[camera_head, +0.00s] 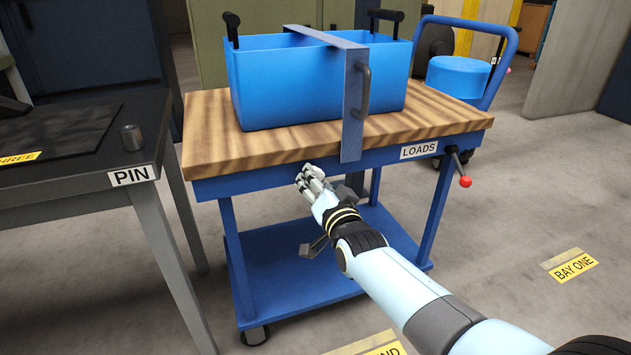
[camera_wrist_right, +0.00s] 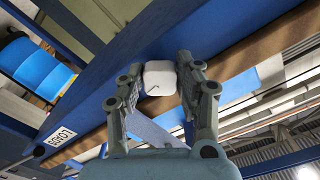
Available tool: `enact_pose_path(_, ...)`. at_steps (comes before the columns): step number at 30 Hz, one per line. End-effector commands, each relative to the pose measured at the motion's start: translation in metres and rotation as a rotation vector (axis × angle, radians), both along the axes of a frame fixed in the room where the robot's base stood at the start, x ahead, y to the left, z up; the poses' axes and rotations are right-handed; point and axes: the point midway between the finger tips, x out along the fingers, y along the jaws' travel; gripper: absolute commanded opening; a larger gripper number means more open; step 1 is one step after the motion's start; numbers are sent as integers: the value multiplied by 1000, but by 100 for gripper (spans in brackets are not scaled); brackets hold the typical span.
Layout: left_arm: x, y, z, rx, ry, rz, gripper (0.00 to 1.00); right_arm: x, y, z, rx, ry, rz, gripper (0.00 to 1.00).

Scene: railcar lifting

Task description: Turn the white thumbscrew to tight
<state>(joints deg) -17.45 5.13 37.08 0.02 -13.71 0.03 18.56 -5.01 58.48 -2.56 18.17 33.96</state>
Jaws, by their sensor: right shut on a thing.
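The white thumbscrew (camera_wrist_right: 160,78) shows in the right wrist view as a rounded white block with a small dark mark on its face. It sits at the blue frame under the cart's wooden top. My right gripper (camera_wrist_right: 158,92) is shut on it, one finger on each side. In the head view my right gripper (camera_head: 312,178) is at the front edge of the cart (camera_head: 232,183), and its fingers mostly hide the thumbscrew. My left gripper is in neither view.
A blue bin (camera_head: 275,85) stands on the cart under a metal strap (camera_head: 353,105). A red-knobbed lever (camera_head: 464,181) sticks out at the cart's right. A dark table (camera_head: 90,185) with a metal pin (camera_head: 132,138) stands at the left.

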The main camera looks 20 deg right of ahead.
Motion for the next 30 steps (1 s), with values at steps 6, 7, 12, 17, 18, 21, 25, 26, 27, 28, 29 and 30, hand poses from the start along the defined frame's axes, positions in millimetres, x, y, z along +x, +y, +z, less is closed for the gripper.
enact_pose_path(6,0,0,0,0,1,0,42,-1,0,-3,-1,6,0,41)
enact_pose_path(7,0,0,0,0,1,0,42,-1,0,-3,-1,6,1,45)
enact_pose_path(12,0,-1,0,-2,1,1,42,-1,0,-2,-1,4,0,56)
enact_pose_path(17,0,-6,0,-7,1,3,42,-1,0,-1,-1,2,0,56)
enact_pose_path(18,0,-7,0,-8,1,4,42,-2,0,-1,-1,2,0,56)
enact_pose_path(21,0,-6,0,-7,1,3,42,-9,0,-2,-1,4,0,56)
enact_pose_path(25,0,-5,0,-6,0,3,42,-31,-1,-3,-2,4,0,56)
enact_pose_path(26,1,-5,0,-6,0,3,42,-38,-1,-3,-1,4,-1,56)
enact_pose_path(27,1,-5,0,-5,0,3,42,-48,-1,-3,-2,5,0,56)
enact_pose_path(28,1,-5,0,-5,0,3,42,-55,-2,-2,-1,4,-1,56)
enact_pose_path(29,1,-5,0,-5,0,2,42,-62,-2,-3,-1,4,-1,56)
enact_pose_path(30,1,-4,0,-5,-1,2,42,-71,-2,-2,-2,4,-1,56)
